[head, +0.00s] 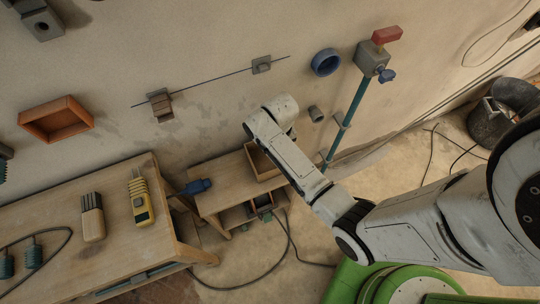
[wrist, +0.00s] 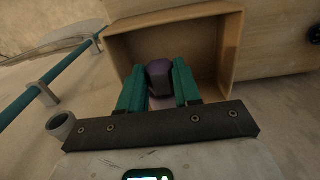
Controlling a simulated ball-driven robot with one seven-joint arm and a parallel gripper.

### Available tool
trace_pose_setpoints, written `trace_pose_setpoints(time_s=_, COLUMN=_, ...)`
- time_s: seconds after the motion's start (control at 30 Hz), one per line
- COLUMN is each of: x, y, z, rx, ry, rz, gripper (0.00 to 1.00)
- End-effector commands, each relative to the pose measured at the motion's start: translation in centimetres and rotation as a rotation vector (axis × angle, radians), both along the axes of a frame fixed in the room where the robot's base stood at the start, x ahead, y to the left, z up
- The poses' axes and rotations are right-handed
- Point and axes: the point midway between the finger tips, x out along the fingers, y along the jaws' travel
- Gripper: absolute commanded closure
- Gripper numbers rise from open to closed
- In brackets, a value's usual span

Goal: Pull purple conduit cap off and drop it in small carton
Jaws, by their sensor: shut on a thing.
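The purple conduit cap (wrist: 159,76) is between the two teal fingers of my gripper (wrist: 157,84) in the wrist view. My gripper is shut on it. The small carton (wrist: 229,62), an open brown box, lies beyond the fingers, and the cap shows against its inside. I cannot tell how high the cap is above the carton floor. In the head view the carton (head: 252,157) stands on a low wooden table, partly behind my arm. My gripper and the cap are hidden there behind my arm.
A grey open pipe stub (head: 316,113) sticks out of the wall. A teal pipe (head: 349,112) with a red-handled valve box (head: 371,57) runs down the wall right of the carton. A blue object (head: 197,187) lies left of the carton. A larger workbench (head: 106,213) stands at left.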

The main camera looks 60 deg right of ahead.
Motion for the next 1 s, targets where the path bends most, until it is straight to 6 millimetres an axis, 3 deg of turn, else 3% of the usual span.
trace_pose_setpoints(time_s=0.2, x=0.0, y=0.0, z=0.0, rx=0.0, ry=0.0, rz=0.0, gripper=1.0)
trace_pose_setpoints(time_s=0.23, x=0.0, y=0.0, z=0.0, rx=0.0, ry=0.0, rz=0.0, gripper=0.65)
trace_pose_setpoints(time_s=0.5, x=0.0, y=0.0, z=0.0, rx=0.0, ry=0.0, rz=0.0, gripper=0.39)
trace_pose_setpoints(time_s=0.83, x=0.0, y=0.0, z=0.4, rx=0.0, ry=0.0, rz=0.0, gripper=0.37)
trace_pose_setpoints(time_s=1.0, x=0.1, y=0.0, z=2.5, rx=-0.001, ry=-0.004, rz=-0.001, gripper=0.37)
